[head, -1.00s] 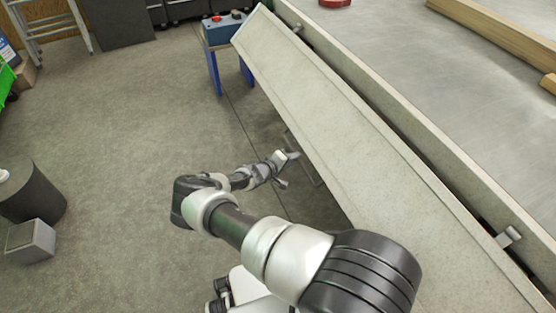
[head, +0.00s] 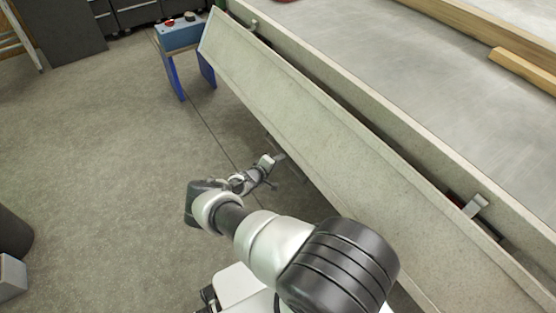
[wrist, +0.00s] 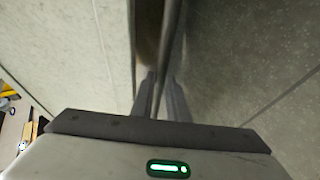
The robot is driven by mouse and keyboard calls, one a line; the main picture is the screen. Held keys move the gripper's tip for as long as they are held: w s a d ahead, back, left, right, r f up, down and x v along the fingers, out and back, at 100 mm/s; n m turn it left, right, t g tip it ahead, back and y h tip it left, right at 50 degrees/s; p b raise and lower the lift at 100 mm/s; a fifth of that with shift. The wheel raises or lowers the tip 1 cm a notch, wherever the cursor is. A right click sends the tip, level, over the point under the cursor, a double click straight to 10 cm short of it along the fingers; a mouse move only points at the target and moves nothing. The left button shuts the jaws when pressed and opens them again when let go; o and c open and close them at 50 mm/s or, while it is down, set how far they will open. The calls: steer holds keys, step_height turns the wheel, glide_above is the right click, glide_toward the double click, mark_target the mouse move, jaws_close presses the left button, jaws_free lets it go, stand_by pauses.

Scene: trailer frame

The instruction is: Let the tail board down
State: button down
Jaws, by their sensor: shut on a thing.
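The tail board (head: 300,120) is a long pale beige panel along the trailer's edge in the head view. It leans outward, sloping down from the trailer bed (head: 390,70) toward the floor, with a dark gap along its upper edge. My gripper (head: 279,157) is low at the board's lower edge, near the middle of its length. In the wrist view my gripper (wrist: 161,95) is shut on a thin dark bar (wrist: 172,35), beside the pale board face on the left. How the bar joins the board is hidden.
A metal bracket (head: 475,206) sits at the trailer edge on the right, and another (head: 253,25) at the far end. A blue stand with a control box (head: 182,35) is close to the board's far end. Timber (head: 525,68) lies on the bed.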

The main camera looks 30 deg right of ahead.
steer(key=shift+s+a+f+y, duration=0.1)
steer(key=shift+a+f+y, duration=0.3)
steer(key=shift+a+f, duration=0.7)
steer(key=c, duration=1.7)
jaws_free()
steer(key=shift+d+r, duration=0.15)
steer(key=shift+r, duration=0.05)
steer(key=p+v, duration=0.6)
steer(key=v, duration=1.1)
steer(key=shift+a+f+p, duration=0.1)
steer(key=shift+a+p, duration=0.2)
steer(key=shift+p, duration=0.05)
